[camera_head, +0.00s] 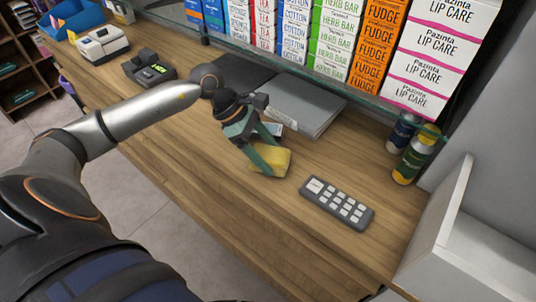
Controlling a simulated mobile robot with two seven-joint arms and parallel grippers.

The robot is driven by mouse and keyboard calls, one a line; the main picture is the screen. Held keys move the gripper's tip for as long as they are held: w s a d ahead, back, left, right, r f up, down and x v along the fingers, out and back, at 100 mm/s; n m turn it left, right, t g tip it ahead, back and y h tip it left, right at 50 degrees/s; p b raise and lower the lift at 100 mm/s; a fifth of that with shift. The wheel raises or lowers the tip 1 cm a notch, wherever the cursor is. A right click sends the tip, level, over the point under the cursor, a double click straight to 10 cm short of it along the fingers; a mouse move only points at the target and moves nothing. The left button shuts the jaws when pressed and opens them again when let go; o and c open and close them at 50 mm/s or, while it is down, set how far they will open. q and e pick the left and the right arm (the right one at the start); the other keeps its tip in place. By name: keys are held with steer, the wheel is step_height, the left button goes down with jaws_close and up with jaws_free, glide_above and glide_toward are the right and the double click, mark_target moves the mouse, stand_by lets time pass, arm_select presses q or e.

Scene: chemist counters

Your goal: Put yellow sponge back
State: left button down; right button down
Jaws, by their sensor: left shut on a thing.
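The yellow sponge (272,159) is at the middle of the wooden counter in the head view. My left gripper (268,157) comes in from the left and is shut on the sponge, with its green fingers pointing down at it. The sponge is low over the counter; I cannot tell whether it touches the wood. The fingers hide part of the sponge. My right gripper is not in view.
A grey remote (337,203) lies right of the sponge. A grey binder (305,105) lies behind. Two bottles, one yellow (411,162), stand at the right. Stacked boxes (378,45) line the glass-fronted shelf. A card terminal (149,69) is at left. The front counter strip is clear.

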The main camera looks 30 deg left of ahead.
arm_select(q)
steer(key=shift+f, duration=0.6)
jaws_free()
steer(key=b+v, duration=0.2)
steer(key=v, duration=1)
